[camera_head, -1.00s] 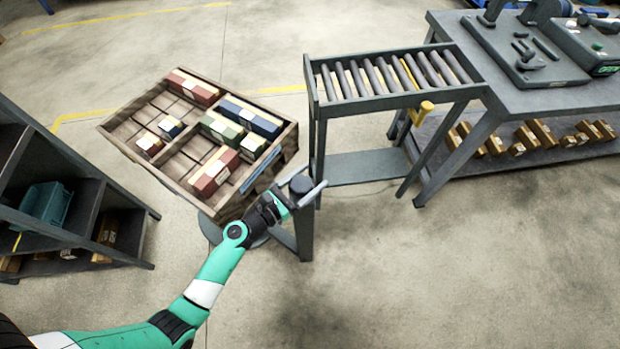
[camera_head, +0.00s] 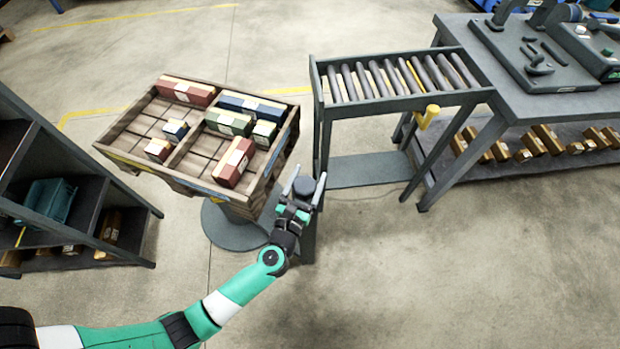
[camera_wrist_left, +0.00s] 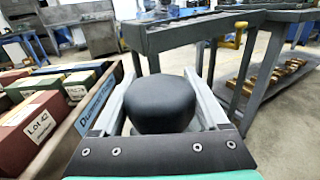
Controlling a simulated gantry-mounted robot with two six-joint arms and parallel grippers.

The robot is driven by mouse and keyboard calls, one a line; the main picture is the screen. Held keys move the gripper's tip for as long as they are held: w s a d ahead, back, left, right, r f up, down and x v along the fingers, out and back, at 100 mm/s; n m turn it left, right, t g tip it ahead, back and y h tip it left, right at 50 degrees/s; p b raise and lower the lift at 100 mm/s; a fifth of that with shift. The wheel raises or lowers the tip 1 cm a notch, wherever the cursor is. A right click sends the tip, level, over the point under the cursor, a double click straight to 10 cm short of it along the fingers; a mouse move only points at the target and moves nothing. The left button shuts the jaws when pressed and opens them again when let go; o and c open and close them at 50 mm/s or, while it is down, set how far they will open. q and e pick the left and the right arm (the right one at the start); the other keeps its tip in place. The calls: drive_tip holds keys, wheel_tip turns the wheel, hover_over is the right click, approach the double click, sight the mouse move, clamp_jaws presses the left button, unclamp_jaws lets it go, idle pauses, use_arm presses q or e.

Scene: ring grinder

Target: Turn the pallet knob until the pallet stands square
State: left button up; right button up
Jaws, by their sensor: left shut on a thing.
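The pallet (camera_head: 187,186) is a brown wooden tray with low walls and a slatted floor, set on a round grey base (camera_head: 228,233). It stands turned at an angle to the roller table, its back edge sloping down to the right. Red, blue and green boxes lie in it. The pallet knob (camera_head: 304,187) is a dark round cap on a grey post at the pallet's front right corner; it shows large in the left wrist view (camera_wrist_left: 160,103). My left gripper (camera_head: 305,181) is shut on the knob, one finger on each side. My right gripper is not in view.
A roller table (camera_head: 400,103) with a yellow handle (camera_head: 428,116) stands right of the knob. A grey workbench (camera_head: 560,104) is beyond it. A dark shelf (camera_head: 85,205) with a teal bin (camera_head: 50,200) is at the left. The front right floor is clear.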

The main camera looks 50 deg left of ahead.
use_arm(q)
drive_tip(key=n+g+y, duration=0.1)
drive_tip(key=y, duration=0.1)
drive_tip(key=n+g+y+b, duration=0.1)
drive_tip(key=n+y, duration=0.1)
drive_tip(key=shift+a+f+g+b, duration=0.15)
drive_tip(key=shift+g+b, duration=0.15)
drive_tip(key=n+g+y+b, duration=0.2)
drive_tip(key=g+b, duration=0.1)
drive_tip(key=s+n+g+y+b, duration=0.1)
drive_tip(key=n+g+b, duration=0.1)
drive_tip(key=g+b, duration=0.1)
drive_tip(key=a+n+g+y+b, duration=0.1)
drive_tip(key=n+g+y+b, duration=0.1)
drive_tip(key=n+g+b, duration=0.1)
drive_tip(key=shift+s+f+y+b, duration=0.15)
drive_tip(key=shift+s+y+b, duration=0.2)
drive_tip(key=shift+b, duration=0.15)
drive_tip(key=shift+s+a+r+n+g+b, duration=0.15)
drive_tip(key=shift+r+n+g+b, duration=0.2)
drive_tip(key=shift+g+b, duration=0.35)
drive_tip(key=shift+f, duration=0.1)
drive_tip(key=o, duration=1.3)
drive_tip(key=shift+c, duration=0.2)
